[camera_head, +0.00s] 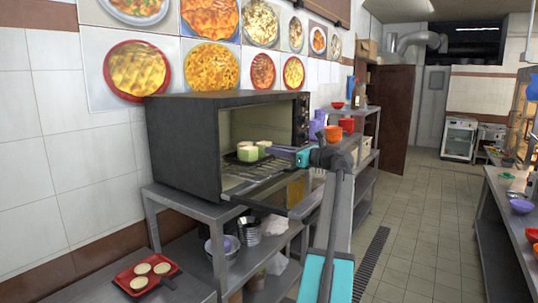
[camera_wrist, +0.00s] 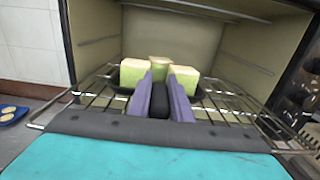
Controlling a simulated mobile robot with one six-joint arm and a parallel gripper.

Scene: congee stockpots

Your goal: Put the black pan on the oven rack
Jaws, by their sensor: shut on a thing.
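The black pan (camera_wrist: 201,93) holds several green-sided, cream-topped blocks (camera_wrist: 132,73). Its dark handle (camera_wrist: 159,102) lies between the two purple fingers of my gripper (camera_wrist: 160,84), which is shut on it. In the head view my gripper (camera_head: 277,149) reaches from the right into the open oven (camera_head: 184,148). The wire oven rack (camera_wrist: 225,98) extends below and around the pan. I cannot tell whether the pan touches the rack.
The oven door (camera_head: 285,192) is folded down under my arm. The oven stands on a metal table (camera_head: 165,200) against the tiled wall. A red tray (camera_head: 146,274) with pale round pieces sits at the lower left. Shelves (camera_head: 366,160) with bowls stand right of the oven. The floor aisle is clear.

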